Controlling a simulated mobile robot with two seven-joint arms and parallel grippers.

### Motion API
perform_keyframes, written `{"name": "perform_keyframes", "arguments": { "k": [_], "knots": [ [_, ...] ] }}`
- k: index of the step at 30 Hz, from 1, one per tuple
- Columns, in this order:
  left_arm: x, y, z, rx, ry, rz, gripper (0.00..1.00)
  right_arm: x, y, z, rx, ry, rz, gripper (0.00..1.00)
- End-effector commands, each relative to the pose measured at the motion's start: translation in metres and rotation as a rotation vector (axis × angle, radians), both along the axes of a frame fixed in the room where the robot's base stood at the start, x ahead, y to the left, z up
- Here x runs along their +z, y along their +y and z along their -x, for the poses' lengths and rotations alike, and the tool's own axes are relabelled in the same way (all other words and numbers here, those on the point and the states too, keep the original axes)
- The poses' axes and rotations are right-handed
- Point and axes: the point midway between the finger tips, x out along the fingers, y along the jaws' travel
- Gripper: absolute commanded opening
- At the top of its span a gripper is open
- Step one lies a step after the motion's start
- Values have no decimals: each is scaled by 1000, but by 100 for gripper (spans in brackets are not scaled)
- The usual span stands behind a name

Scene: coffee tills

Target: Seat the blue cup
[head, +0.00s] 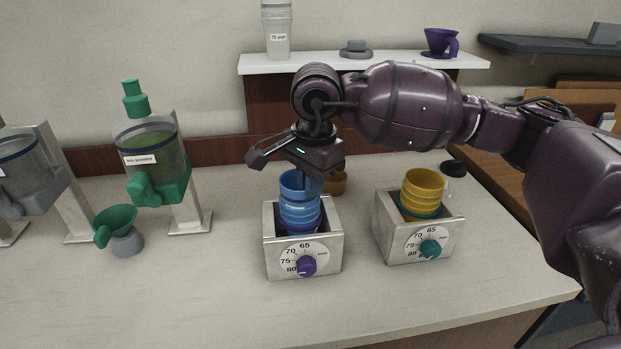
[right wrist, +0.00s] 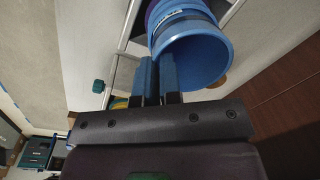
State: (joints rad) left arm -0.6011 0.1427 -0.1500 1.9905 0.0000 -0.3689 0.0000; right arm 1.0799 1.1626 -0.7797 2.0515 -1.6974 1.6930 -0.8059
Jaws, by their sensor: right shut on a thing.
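The blue cup (head: 299,205) is ribbed and upright at the left metal dial box (head: 290,262), which has a purple knob (head: 306,266). Its upper part stands above the box walls; its bottom is hidden. My right gripper (head: 308,183) points down from above and is shut on the cup's rim. In the right wrist view the blue finger pads (right wrist: 157,80) meet at the wall of the cup (right wrist: 195,58), whose open mouth shows empty. A purple ring shows just beyond the cup there; I cannot tell whether the cup rests in it. My left gripper is not in view.
A second dial box (head: 385,243) with a teal knob holds a yellow cup (head: 423,190) to the right. A white shelf (head: 365,63) runs behind. The front counter is clear.

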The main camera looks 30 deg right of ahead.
Motion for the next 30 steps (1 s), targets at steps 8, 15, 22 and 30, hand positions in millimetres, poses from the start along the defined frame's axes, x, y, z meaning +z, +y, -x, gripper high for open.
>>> {"name": "perform_keyframes", "arguments": {
  "k": [8, 15, 22, 30],
  "knots": [
    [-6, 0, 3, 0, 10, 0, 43, -9, 0, 0, 0, 1, 0, 0],
    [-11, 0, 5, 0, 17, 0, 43, -16, 0, 0, 0, 2, 1, 0],
    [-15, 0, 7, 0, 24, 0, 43, -22, 0, 0, 0, 2, 1, 0],
    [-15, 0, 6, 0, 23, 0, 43, -21, 0, 0, 0, 0, 0, 25]
  ]
}}
